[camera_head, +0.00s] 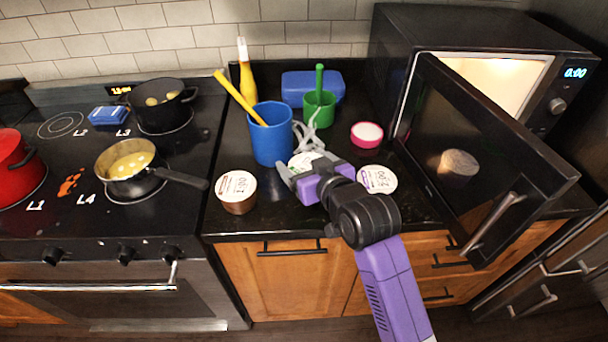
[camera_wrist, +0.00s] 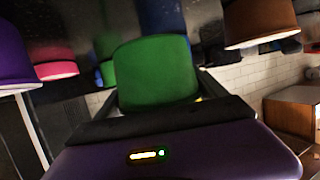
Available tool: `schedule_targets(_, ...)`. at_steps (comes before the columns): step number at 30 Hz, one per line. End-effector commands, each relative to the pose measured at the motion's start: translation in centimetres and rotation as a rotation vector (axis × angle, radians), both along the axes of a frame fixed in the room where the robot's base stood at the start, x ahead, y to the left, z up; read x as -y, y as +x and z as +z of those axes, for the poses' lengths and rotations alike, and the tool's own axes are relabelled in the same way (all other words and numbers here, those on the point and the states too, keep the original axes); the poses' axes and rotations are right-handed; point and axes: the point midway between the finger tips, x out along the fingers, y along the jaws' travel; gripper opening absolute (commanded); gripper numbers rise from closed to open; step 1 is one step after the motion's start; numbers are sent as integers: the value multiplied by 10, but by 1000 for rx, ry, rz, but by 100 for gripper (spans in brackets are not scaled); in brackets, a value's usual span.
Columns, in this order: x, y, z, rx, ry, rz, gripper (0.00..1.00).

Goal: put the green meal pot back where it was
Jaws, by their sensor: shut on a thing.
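The green meal pot (camera_wrist: 155,72) fills the middle of the wrist view, between my fingers. In the head view only part of its pale lid (camera_head: 304,159) shows. My gripper (camera_head: 304,166) is shut on it, over the counter in front of the blue cup. I cannot tell whether the pot touches the counter. Its green side is hidden in the head view.
A brown pot (camera_head: 237,205) stands to the left, a purple pot (camera_head: 378,180) close on the right, and a pink pot (camera_head: 367,135) behind. The blue cup (camera_head: 272,140) and green cup (camera_head: 319,112) stand behind. The open microwave door (camera_head: 480,170) hangs over the right side.

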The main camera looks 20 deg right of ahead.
Motion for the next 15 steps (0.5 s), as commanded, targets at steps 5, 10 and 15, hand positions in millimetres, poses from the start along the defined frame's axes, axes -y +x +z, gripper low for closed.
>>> schedule_targets(5, 0, 0, -24, -3, 1, 0, 12)
schedule_targets(10, 0, 0, -40, 1, 1, 0, 12)
schedule_targets(15, 0, 0, -41, 3, 0, 0, 12)
